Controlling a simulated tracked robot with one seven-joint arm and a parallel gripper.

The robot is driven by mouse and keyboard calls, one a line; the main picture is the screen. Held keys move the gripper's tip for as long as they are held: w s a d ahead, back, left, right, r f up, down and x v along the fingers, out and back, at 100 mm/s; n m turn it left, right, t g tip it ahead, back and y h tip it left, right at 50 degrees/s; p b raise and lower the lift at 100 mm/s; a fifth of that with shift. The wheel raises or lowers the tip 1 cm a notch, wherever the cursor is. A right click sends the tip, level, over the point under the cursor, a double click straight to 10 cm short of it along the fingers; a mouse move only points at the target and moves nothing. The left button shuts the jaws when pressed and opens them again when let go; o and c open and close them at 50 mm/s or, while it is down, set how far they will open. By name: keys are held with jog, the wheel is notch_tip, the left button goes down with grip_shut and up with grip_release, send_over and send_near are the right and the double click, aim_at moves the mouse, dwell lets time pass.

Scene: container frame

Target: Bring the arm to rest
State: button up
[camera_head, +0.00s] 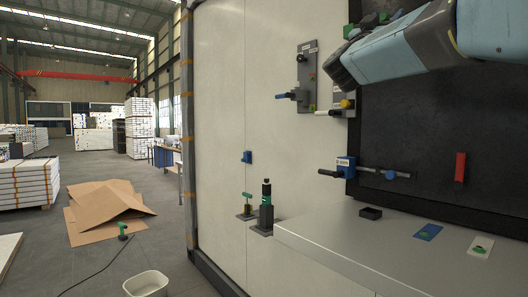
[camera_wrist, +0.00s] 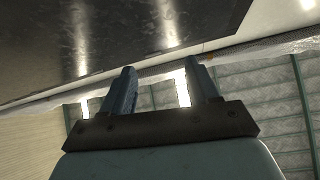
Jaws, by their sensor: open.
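My arm (camera_head: 410,45) reaches in from the upper right in the head view, light blue with dark joints, raised in front of the dark panel. My gripper (camera_wrist: 160,76) shows in the wrist view with its two dark fingers spread apart and nothing between them. Beyond the fingers are a dark glossy surface and the pale ribbed hall structure. The fingers touch nothing that I can see. I cannot make out the fingertips clearly in the head view.
The dark panel (camera_head: 418,128) stands behind my arm, beside a pale wall (camera_head: 219,110) with valves and handles. A grey bench (camera_head: 390,245) below holds a small black tray (camera_head: 371,212) and two flat plates. A white bin (camera_head: 146,284) and cardboard (camera_head: 104,208) lie on the floor at left.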

jog(key=s+a+f+n+t+y, duration=0.15)
jog(key=a+f+n+y, duration=0.35)
jog(key=f+n+y, duration=0.5)
jog(key=s+a+f+n+t+y, duration=0.1)
jog(key=a+f+n+t+y, duration=0.45)
jog(key=f+y, duration=0.85)
jog(key=s+d+f+g, duration=0.1)
jog(key=s+f+g, duration=0.6)
jog(key=s+f, duration=0.3)
jog(key=s+d+f+g+h, duration=0.1)
jog(key=s+f+g, duration=0.7)
jog(key=f, duration=1.1)
jog(key=s+d+m, duration=0.1)
jog(key=s, duration=0.2)
jog(key=shift+s+d, duration=0.2)
jog(key=shift+s, duration=0.1)
